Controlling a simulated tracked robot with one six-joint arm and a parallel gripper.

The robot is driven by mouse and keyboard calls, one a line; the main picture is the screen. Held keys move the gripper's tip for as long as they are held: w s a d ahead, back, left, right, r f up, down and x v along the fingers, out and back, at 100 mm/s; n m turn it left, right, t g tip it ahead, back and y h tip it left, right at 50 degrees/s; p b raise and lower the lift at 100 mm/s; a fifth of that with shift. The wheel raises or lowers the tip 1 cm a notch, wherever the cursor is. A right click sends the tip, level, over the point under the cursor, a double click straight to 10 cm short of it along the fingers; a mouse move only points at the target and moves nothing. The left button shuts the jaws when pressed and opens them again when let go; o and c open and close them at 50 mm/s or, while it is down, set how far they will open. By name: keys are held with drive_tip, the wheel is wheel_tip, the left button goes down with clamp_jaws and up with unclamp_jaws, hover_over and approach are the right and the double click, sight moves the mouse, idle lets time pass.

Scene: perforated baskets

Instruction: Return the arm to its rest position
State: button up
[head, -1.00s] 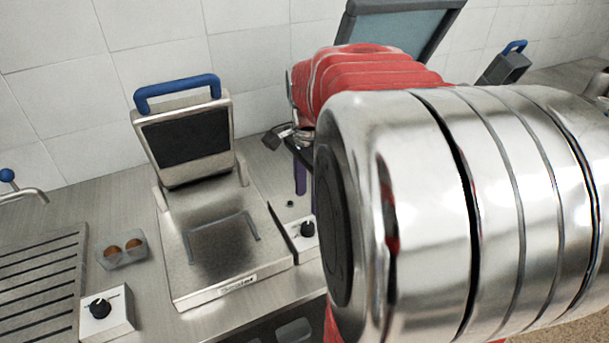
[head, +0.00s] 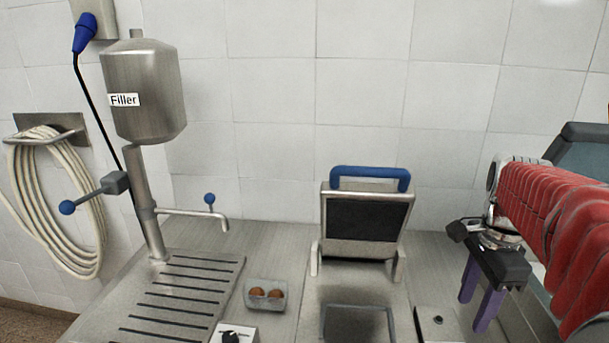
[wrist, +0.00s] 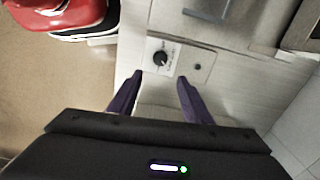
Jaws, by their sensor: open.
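My gripper (head: 482,298) is at the right of the head view, at the end of my red-sleeved arm. Its two purple fingers point down and stand apart, with nothing between them. In the wrist view my gripper (wrist: 157,95) is also open and empty, above the worktop (wrist: 150,115). A knob panel (wrist: 162,57) lies beyond the fingertips there.
A press with a blue handle (head: 369,178) stands open left of my gripper. A hose (head: 60,200) hangs on the wall.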

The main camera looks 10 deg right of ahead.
drive_tip(key=s+a+f+n+t, duration=0.1)
drive_tip(key=s+a+n+t, duration=0.1)
drive_tip(key=a+n, duration=0.8)
drive_tip(key=s+a+f+n+t, duration=0.1)
drive_tip(key=s+a+n+t, duration=0.1)
drive_tip(key=a+n, duration=0.8)
drive_tip(key=a+t, duration=0.1)
drive_tip(key=a, duration=0.2)
drive_tip(key=shift+s+t, duration=0.25)
drive_tip(key=shift+t, duration=0.05)
